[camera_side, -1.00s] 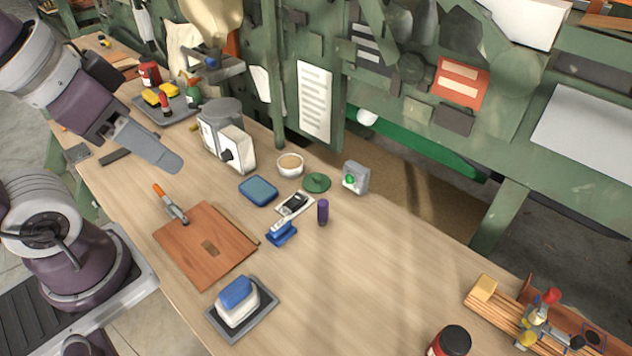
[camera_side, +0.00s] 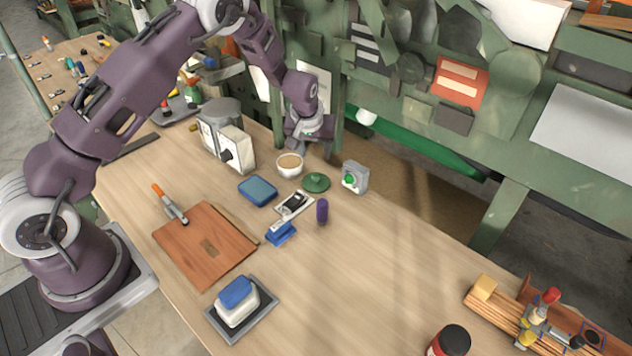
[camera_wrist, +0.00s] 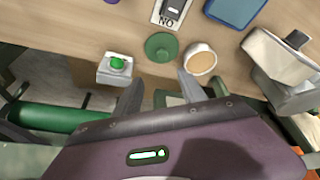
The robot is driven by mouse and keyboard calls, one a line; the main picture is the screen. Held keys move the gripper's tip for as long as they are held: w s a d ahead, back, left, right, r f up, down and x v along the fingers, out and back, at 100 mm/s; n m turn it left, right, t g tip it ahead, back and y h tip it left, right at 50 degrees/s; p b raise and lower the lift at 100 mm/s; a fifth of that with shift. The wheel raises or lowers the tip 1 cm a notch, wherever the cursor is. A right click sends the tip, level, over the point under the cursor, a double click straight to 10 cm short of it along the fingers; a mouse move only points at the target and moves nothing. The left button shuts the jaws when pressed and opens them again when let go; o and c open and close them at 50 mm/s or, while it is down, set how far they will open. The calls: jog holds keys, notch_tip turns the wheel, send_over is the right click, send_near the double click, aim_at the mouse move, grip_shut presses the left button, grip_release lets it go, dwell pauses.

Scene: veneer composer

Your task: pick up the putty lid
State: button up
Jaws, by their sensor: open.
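The putty lid (camera_side: 316,182) is a green disc with a small knob, lying flat on the bench near its back edge. In the wrist view the lid (camera_wrist: 159,47) shows ahead of the fingertips, roughly centred between them. My gripper (camera_side: 314,152) is open and empty, above and behind the lid toward the green machine. Its two fingers also show in the wrist view (camera_wrist: 160,90), spread apart and not touching the lid. The white putty pot (camera_side: 290,165) with tan putty stands open just left of the lid; it also shows in the wrist view (camera_wrist: 201,61).
A grey box with a green button (camera_side: 355,178) stands close right of the lid. A black-and-white switch plate (camera_side: 293,206), a purple cylinder (camera_side: 322,211), a blue stapler-like tool (camera_side: 281,233) and a blue case (camera_side: 258,190) lie in front. The right middle of the bench is clear.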

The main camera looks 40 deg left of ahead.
aim_at(316, 175)
jog(key=x, duration=0.8)
jog(key=s+x, duration=0.1)
jog(key=x, duration=0.3)
jog(key=shift+a+f, duration=0.25)
jog(key=shift+f, duration=0.05)
grip_shut()
